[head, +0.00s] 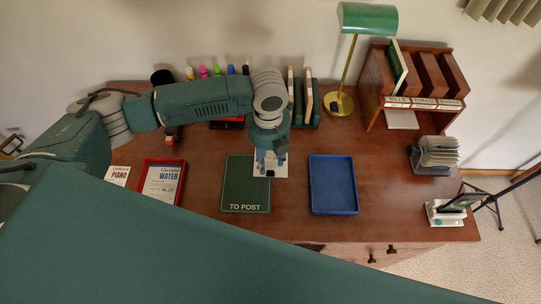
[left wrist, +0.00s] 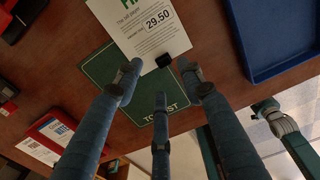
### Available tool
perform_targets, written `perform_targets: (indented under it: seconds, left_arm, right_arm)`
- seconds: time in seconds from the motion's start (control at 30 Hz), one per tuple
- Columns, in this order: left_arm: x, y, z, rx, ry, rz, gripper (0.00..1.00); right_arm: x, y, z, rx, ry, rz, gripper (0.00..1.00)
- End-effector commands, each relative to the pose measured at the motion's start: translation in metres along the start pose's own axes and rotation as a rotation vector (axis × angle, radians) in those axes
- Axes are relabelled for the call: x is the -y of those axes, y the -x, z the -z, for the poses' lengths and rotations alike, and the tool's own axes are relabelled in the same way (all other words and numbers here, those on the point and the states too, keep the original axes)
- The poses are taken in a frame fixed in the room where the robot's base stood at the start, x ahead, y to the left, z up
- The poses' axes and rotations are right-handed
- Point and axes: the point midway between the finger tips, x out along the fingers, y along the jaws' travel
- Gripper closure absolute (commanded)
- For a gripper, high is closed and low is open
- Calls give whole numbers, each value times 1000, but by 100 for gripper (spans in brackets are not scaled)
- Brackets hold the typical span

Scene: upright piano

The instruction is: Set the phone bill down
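The phone bill (left wrist: 150,32) is a white sheet with green heading letters and "29.50". It overlaps the right edge of the green "TO POST" mat (head: 240,183) and reaches over the desk beside it. In the head view part of the bill (head: 280,169) shows below my left gripper (head: 270,163). A small black clip (left wrist: 163,60) sits at the bill's edge. In the left wrist view the fingers of my left gripper (left wrist: 160,85) are spread, with the clip between their tips and apart from them. I cannot tell whether the bill lies fully flat. My right gripper is out of view.
A blue tray (head: 333,184) on the right is empty. A lamp (head: 341,100), a wooden sorter (head: 375,85) and a card holder (head: 433,160) stand farther right.

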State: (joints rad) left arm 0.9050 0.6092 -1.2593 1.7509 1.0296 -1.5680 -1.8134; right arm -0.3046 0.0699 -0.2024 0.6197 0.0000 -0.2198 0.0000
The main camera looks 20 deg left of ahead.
Motion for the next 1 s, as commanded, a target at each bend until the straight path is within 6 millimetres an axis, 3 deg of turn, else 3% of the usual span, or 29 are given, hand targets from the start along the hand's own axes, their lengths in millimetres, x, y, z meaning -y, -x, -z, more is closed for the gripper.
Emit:
perform_targets:
  seconds: [0.17,0.43,0.73,0.77,0.93,1.0]
  left_arm:
    - [1,-12,1,-1,0,-2,61]
    - [4,-51,3,-1,2,-1,61]
    - [4,-58,2,1,0,0,61]
    - [4,-58,2,1,0,0,63]
    - [4,-58,2,1,0,0,97]
    - [4,-58,2,1,0,0,100]
  right_arm:
    - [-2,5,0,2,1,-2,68]
    - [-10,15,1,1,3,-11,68]
    - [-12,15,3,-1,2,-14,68]
    - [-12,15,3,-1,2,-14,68]
    - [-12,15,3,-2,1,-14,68]
    - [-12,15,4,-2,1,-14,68]
